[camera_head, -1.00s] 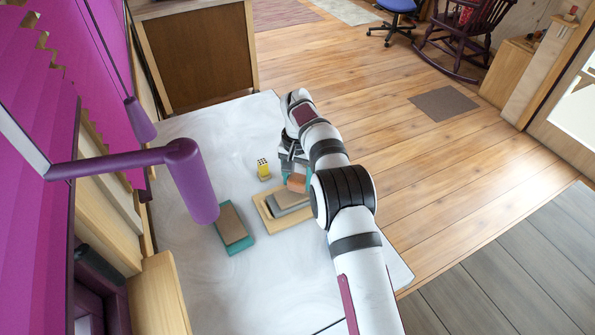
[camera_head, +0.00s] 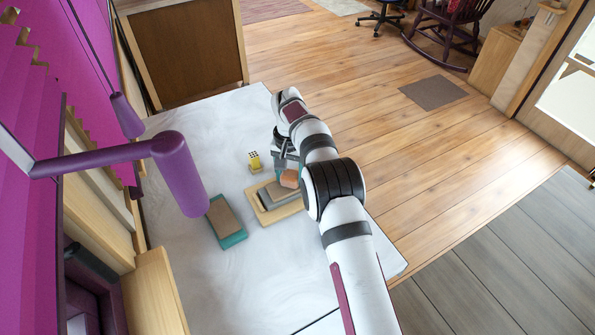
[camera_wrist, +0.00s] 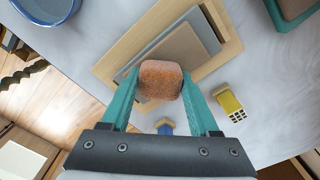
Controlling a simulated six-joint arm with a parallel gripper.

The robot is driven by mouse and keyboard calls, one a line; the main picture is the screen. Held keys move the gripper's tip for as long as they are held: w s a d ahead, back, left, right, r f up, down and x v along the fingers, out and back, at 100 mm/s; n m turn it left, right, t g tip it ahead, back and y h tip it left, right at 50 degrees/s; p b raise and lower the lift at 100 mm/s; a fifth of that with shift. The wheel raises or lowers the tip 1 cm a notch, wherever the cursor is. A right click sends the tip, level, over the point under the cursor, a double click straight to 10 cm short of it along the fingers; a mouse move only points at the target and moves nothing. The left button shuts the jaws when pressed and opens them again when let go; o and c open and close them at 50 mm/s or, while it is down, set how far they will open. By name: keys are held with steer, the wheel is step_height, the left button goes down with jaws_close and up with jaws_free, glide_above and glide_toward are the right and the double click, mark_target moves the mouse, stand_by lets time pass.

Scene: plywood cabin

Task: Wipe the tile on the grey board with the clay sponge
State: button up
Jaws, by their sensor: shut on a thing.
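My gripper (camera_wrist: 161,92) has teal fingers and is shut on the clay-coloured sponge (camera_wrist: 161,80), a rounded orange-brown block. The sponge also shows in the head view (camera_head: 289,178), partly hidden by my arm. A brownish tile (camera_wrist: 177,52) lies on a grey board (camera_wrist: 207,32), which rests on a larger pale wooden board (camera_wrist: 125,45). In the wrist view the sponge overlaps the tile's near edge. I cannot tell whether it touches the tile or hangs above it. In the head view my arm hides the right side of the wooden board (camera_head: 265,215).
A teal board (camera_head: 234,240) with a brown tile (camera_head: 225,215) lies left of the wooden board. A yellow dotted block (camera_head: 255,162) stands behind it. The wrist view shows a blue bowl (camera_wrist: 47,14) and a small blue thing (camera_wrist: 165,127). A purple lamp (camera_head: 182,180) overhangs the white table's left side.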

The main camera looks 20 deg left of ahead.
steer(key=shift+s+a+r, duration=0.1)
steer(key=shift+r, duration=4)
